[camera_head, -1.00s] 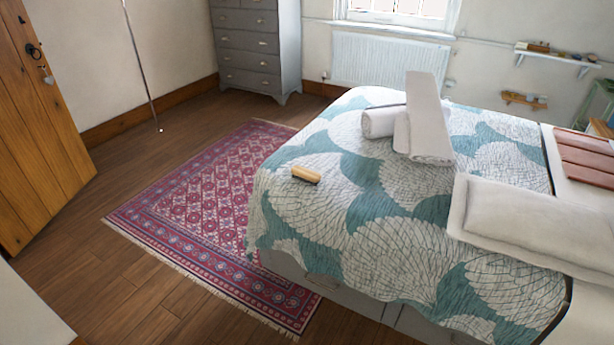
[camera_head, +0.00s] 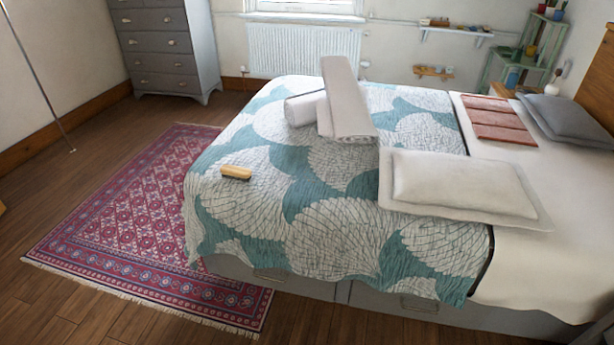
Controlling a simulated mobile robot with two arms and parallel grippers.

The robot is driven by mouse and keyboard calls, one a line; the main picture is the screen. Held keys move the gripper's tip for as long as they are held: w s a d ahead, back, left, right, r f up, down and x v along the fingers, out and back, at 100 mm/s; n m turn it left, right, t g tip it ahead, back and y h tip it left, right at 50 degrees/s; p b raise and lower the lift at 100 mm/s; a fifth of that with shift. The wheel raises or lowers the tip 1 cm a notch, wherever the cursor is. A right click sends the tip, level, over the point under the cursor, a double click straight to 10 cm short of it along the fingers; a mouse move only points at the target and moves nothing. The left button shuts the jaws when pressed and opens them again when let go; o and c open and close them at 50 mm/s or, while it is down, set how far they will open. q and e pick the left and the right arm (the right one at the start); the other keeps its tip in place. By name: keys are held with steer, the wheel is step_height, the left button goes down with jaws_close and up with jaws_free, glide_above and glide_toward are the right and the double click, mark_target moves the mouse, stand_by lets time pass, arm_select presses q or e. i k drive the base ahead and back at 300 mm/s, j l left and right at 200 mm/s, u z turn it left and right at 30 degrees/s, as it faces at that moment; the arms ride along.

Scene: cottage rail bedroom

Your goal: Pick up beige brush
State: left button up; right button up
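The beige brush (camera_head: 236,172) lies on the teal and white patterned bedspread (camera_head: 340,215), near the bed's left edge. Its body is light tan, and its bristles are too small to make out. Nothing touches it except the bedspread. Neither of my grippers shows in the head view.
Rolled and folded white towels (camera_head: 345,105) lie on the bed behind the brush. White pillows (camera_head: 462,186) lie to its right. A red patterned rug (camera_head: 130,220) covers the floor left of the bed. A grey chest of drawers (camera_head: 163,45) stands at the back left.

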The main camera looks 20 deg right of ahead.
mark_target(232, 171)
steer(key=i+z, duration=0.4)
steer(key=i+j+z, duration=0.15)
steer(key=i+z, duration=0.25)
